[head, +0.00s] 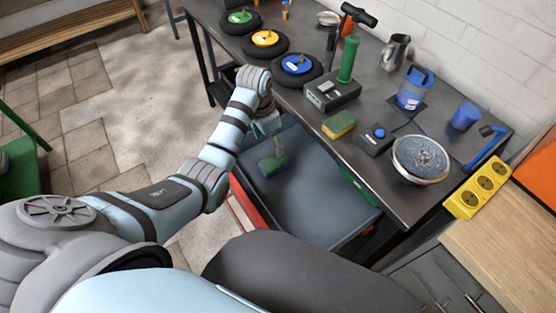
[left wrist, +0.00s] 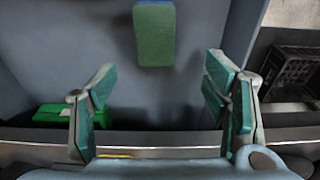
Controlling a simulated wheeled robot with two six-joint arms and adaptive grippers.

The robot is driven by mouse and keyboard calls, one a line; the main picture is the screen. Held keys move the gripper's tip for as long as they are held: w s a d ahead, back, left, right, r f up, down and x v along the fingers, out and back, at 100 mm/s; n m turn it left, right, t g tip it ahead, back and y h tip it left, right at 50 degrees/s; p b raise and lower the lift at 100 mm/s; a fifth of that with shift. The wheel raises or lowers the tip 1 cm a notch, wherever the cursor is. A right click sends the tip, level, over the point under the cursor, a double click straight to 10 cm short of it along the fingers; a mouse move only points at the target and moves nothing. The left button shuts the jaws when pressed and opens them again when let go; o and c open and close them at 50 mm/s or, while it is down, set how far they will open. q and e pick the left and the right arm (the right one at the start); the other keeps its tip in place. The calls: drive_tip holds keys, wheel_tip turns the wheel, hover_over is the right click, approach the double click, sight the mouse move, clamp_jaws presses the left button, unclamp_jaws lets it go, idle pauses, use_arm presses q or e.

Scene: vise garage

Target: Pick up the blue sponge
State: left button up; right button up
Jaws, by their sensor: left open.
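The blue sponge (head: 273,164), with a green scouring face, lies on a grey surface (head: 312,200) below the workbench's level. In the left wrist view the sponge (left wrist: 154,36) shows its green face, with a blue strip along its top edge. My left gripper (head: 268,126) is above the grey surface near the sponge, apart from it. In the left wrist view the left gripper (left wrist: 160,82) is open and empty, and the sponge lies beyond the fingertips, between their lines. My right gripper is not in view.
The dark workbench (head: 300,112) holds a yellow-green sponge (head: 339,124), a black device (head: 332,91), a metal bowl (head: 420,158) and colored discs (head: 265,39). A green item (left wrist: 55,115) and a black crate (left wrist: 292,70) show in the wrist view.

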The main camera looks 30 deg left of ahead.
use_arm(q)
drive_tip(key=b, duration=0.2)
hover_over(273, 162)
drive_tip(key=f, duration=0.5)
drive_tip(key=shift+s+a+f, duration=0.1)
drive_tip(key=shift+s+a, duration=0.1)
drive_tip(key=shift+a, duration=0.2)
drive_tip(key=f, duration=0.1)
drive_tip(key=f+b, duration=0.1)
drive_tip(key=f, duration=0.1)
drive_tip(key=d+f+b, duration=0.1)
drive_tip(key=f, duration=0.1)
drive_tip(key=shift+w+f, duration=0.2)
drive_tip(key=shift+w, duration=0.15)
drive_tip(key=shift+r, duration=0.1)
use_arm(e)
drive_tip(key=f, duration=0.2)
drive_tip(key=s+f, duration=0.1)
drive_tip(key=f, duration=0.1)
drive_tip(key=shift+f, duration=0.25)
use_arm(q)
drive_tip(key=shift+f, duration=0.2)
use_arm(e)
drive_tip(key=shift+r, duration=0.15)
use_arm(q)
drive_tip(key=shift+s, duration=0.1)
drive_tip(key=c, duration=0.8)
